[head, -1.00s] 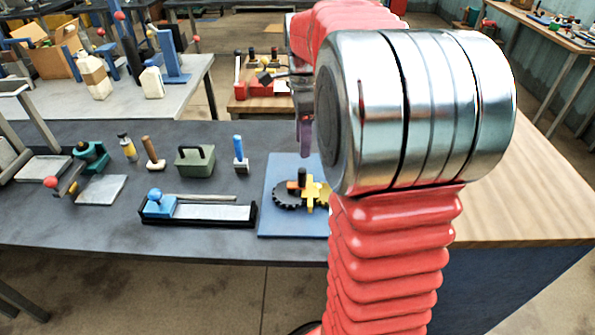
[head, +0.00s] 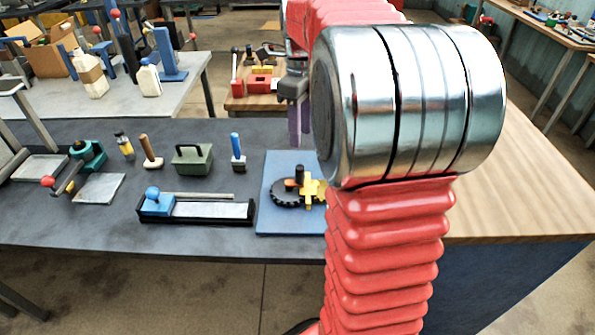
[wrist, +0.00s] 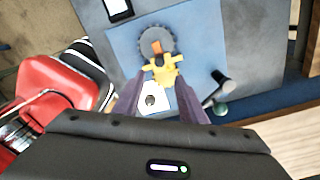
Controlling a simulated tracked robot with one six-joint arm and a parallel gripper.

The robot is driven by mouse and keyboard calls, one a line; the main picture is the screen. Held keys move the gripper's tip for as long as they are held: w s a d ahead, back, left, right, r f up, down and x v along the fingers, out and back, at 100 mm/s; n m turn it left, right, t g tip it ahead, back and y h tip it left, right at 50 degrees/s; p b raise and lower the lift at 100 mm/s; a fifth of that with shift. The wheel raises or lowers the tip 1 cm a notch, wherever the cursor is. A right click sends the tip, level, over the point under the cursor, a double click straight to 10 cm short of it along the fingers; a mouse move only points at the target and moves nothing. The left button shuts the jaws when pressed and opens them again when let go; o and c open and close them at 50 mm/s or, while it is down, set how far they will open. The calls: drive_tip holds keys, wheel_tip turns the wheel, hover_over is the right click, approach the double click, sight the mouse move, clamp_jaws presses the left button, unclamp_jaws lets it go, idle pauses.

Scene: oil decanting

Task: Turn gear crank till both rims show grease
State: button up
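The gear device sits on a blue board (head: 268,213) on the dark bench. Its dark toothed gear (head: 285,194) lies left of a yellow toothed part (head: 311,190). A black upright knob (head: 299,171), with orange-brown below it, stands near them. The wrist view shows the dark gear (wrist: 155,32), an orange-brown piece (wrist: 157,47) and the yellow part (wrist: 163,72). My gripper (wrist: 160,78) is open, its purple fingers apart and empty. In the head view my gripper (head: 299,125) hangs above and behind the board. Grease on the rims cannot be made out. My arm hides the board's right side.
In the wrist view a white piece with a dark round spot (wrist: 152,98) shows between the fingers, and a dark-handled tool (wrist: 216,88) lies right. A sharpening tray (head: 212,211), green box (head: 192,159) and blue-handled brush (head: 237,152) stand left of the board.

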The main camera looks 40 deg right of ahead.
sight(301, 167)
wheel_tip(301, 167, down, 14)
drive_tip(key=shift+r, duration=0.15)
idle(0.5)
drive_tip(key=shift+c, duration=0.4)
